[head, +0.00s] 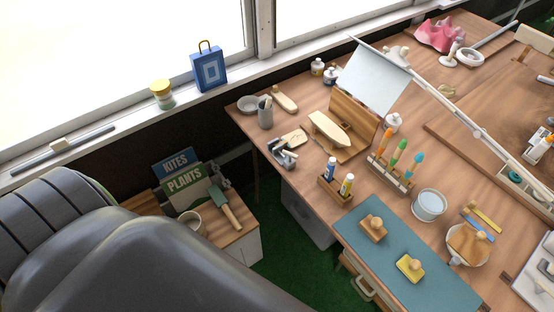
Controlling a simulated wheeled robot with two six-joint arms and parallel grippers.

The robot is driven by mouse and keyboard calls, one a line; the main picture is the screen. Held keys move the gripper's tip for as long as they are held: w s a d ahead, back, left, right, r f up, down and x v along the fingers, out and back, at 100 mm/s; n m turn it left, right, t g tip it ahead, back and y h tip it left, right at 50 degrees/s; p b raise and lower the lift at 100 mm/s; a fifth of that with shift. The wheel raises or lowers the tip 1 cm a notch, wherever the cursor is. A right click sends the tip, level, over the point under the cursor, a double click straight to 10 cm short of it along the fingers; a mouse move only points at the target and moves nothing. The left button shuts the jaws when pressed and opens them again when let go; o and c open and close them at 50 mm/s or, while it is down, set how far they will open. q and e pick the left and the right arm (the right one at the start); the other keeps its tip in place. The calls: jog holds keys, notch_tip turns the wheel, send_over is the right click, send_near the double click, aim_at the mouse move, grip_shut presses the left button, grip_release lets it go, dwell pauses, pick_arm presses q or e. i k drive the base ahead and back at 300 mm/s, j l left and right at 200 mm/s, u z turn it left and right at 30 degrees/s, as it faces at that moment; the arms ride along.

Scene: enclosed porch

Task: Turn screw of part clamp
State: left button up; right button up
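A small grey metal object (284,155), which looks like the part clamp, sits at the left edge of the wooden workbench (314,191). A pale wooden piece (294,138) lies right behind it. The clamp is small in this view, and I cannot make out its screw or whether it grips anything. Neither of my grippers shows in this view.
Near the clamp stand a grey cup (265,117), a wooden boat hull (329,130) on a stand and a bottle rack (336,193). A teal mat (385,285) holds two knobbed blocks. A low cabinet (239,241) with books and a trowel stands below left.

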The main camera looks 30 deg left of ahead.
aim_at(290, 155)
jog(key=k+u, duration=0.1)
jog(key=u, duration=0.25)
jog(key=k+u, duration=0.1)
jog(key=u, duration=0.65)
jog(key=k+j, duration=0.05)
